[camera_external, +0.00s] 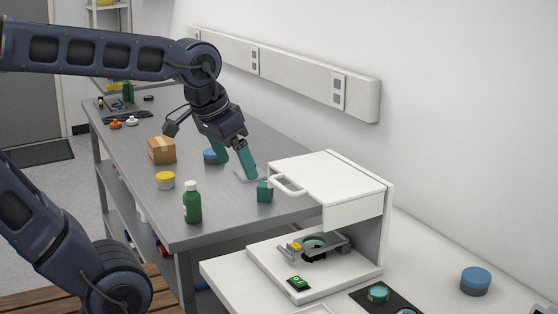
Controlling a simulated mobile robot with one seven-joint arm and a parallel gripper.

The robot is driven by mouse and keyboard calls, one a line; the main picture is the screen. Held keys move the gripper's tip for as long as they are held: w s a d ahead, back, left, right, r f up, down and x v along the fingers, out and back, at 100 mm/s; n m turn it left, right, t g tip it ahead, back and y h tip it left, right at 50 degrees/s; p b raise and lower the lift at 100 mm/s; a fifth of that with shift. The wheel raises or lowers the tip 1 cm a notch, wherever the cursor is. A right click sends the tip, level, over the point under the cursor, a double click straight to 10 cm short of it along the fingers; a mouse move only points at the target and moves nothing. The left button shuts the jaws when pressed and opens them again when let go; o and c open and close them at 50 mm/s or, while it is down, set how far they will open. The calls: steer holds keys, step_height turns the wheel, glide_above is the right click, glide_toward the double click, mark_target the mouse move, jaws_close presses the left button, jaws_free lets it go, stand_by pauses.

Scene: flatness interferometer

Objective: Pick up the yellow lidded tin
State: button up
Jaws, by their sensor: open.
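The yellow lidded tin (165,180) is a small, short round tin with a yellow lid and a pale side. It stands upright on the grey metal bench, near its left edge, in front of a cardboard box. My gripper (237,168) is open, its two green fingers pointing down over the bench. It is to the right of the tin and apart from it, with nothing visible between the fingers. The fingers partly cover a flat grey piece and a blue round tin behind them.
A green bottle (192,203) with a white cap stands just right of the tin. A cardboard box (161,150) is behind the tin. A blue tin (211,157) and a green cube (265,192) are near my gripper. The white instrument (330,185) stands at right.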

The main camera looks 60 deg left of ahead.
steer(key=w+a+n+g, duration=0.1)
steer(key=w+a+n, duration=0.2)
steer(key=w+a, duration=0.6)
steer(key=w+a+n+g, duration=0.1)
steer(key=w+a+n, duration=0.35)
steer(key=a, duration=0.85)
steer(key=n+g, duration=0.2)
steer(key=n, duration=0.6)
glide_above(160, 175)
steer(key=d, duration=0.1)
step_height(160, 175, down, 20)
steer(key=r, duration=0.1)
step_height(160, 175, down, 6)
steer(key=shift+w+f, duration=0.1)
steer(key=shift+a+f, duration=0.15)
steer(key=shift+f, duration=1.15)
steer(key=shift+a+f, duration=0.15)
steer(key=shift+f, duration=1.1)
steer(key=c, duration=1.1)
